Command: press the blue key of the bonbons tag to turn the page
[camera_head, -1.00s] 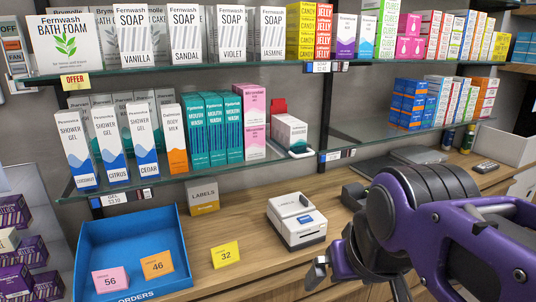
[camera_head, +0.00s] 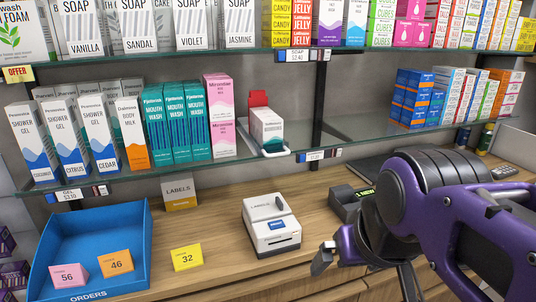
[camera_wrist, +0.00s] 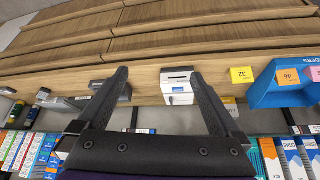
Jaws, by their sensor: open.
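A small shelf tag (camera_head: 320,155) sits on the front edge of the lower glass shelf, right of a white tray with a carton (camera_head: 267,128). Its print is too small to read, so I cannot confirm that it is the bonbons tag, and I cannot single out its blue key. Other tags are the soap tag (camera_head: 298,55) on the upper shelf and the gel tag (camera_head: 75,194) at the lower left. My gripper (camera_head: 365,272) is open and empty, low over the counter and below the shelf tags. In the wrist view its fingers (camera_wrist: 160,76) are wide apart.
A white label printer (camera_head: 271,228) and a dark device with a green display (camera_head: 350,204) stand on the wooden counter. A blue orders tray (camera_head: 125,225) is at the left, with a yellow card (camera_head: 187,257) beside it. Cartons crowd both glass shelves (camera_head: 230,160).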

